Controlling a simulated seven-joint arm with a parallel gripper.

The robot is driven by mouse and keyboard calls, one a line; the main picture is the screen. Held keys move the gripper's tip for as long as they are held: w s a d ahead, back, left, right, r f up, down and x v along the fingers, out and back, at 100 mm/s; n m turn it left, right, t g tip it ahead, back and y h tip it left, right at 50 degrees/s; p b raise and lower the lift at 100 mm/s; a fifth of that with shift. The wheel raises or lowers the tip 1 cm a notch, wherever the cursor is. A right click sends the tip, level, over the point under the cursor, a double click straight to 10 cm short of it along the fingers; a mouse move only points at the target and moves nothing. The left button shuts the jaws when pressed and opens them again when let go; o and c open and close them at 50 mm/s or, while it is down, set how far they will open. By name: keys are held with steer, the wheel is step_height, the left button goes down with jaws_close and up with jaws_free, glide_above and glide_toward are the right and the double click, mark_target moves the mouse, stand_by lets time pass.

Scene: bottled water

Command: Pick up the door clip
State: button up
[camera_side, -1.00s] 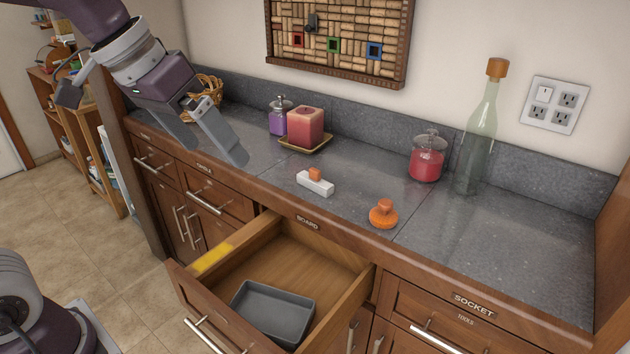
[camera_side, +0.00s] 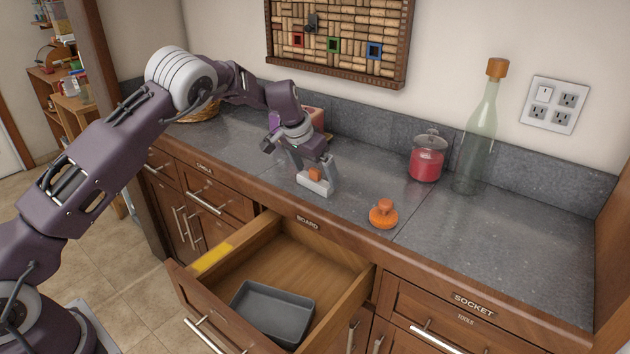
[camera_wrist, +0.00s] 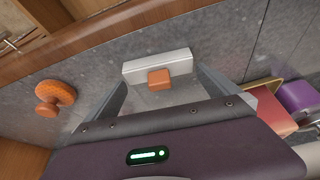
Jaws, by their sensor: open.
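The door clip looks to be the white bar with an orange block on it (camera_side: 315,184); it lies on the grey counter near the front edge. It also shows in the wrist view (camera_wrist: 157,67). My gripper (camera_side: 315,178) is down at the clip, with its fingers apart on either side of the orange block. In the wrist view the fingers (camera_wrist: 160,92) are spread wide, and the clip lies between and just beyond their tips. I cannot tell whether a finger touches it. One finger partly hides the bar in the side view.
An orange knob-like piece (camera_side: 383,214) stands to the right of the clip. A red jar (camera_side: 426,160) and a tall bottle (camera_side: 478,135) stand at the back right. The open drawer (camera_side: 340,289) below holds a grey tray (camera_side: 247,286).

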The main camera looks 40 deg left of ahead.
steer(key=c, duration=1)
steer(key=shift+o, duration=0.2)
